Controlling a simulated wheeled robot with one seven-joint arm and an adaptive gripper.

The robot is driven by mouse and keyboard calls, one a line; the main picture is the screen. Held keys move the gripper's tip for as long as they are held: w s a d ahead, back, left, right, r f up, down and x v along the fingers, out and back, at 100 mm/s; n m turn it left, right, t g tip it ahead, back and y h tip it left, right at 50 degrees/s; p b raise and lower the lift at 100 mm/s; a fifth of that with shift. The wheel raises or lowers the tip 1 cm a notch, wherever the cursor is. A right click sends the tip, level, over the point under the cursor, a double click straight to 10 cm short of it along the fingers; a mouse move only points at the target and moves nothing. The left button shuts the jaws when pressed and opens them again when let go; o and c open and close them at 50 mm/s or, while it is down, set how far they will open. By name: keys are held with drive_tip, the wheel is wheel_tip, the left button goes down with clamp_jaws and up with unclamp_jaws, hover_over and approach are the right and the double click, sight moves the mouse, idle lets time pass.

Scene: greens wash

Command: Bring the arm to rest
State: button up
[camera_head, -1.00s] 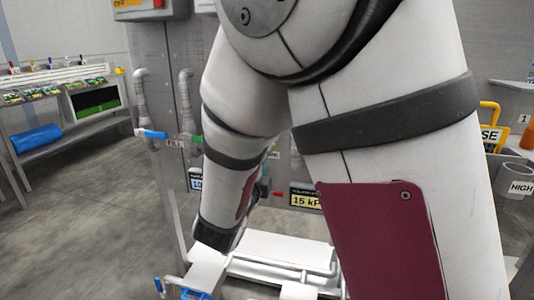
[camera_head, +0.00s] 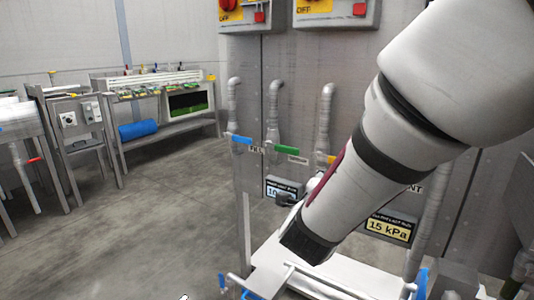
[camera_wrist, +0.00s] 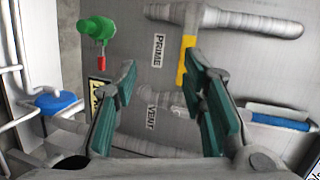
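My arm (camera_head: 400,140) reaches down from the upper right in the head view, in front of a grey panel (camera_head: 300,110). My gripper, at its lower end, is mostly hidden there behind the arm. In the wrist view my gripper (camera_wrist: 161,70) shows two green-padded fingers spread apart with nothing between the pads. A yellow handle (camera_wrist: 184,60) on a pipe shows just beyond the right fingertip; I cannot tell whether they touch.
A green valve handle (camera_head: 286,150) and a blue one (camera_head: 240,139) stick out from pipes on the panel. A white frame (camera_head: 350,286) stands below my arm. Benches (camera_head: 165,105) stand at the left. The floor (camera_head: 130,230) there is clear.

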drive_tip(key=s+a+n+g+y, duration=0.3)
drive_tip(key=s+n+y, duration=0.1)
drive_tip(key=s+n, duration=0.3)
drive_tip(key=s+a+n+g+y, duration=0.3)
drive_tip(key=s+a+n+y, duration=0.1)
drive_tip(key=s+n+y, duration=0.15)
drive_tip(key=s+d+n+g+h, duration=0.2)
drive_tip(key=s+d+n+g, duration=0.25)
drive_tip(key=s, duration=0.95)
drive_tip(key=s+d+n+g+h, duration=0.25)
drive_tip(key=s+d+n, duration=0.2)
drive_tip(key=s, duration=0.85)
wheel_tip(320, 180, up, 34)
drive_tip(key=t+p, duration=0.3)
drive_tip(key=p, duration=3.1)
drive_tip(key=shift+d+r+y, duration=0.25)
drive_tip(key=shift+d+y, duration=0.05)
drive_tip(key=shift+d, duration=0.15)
drive_tip(key=shift+w, duration=0.1)
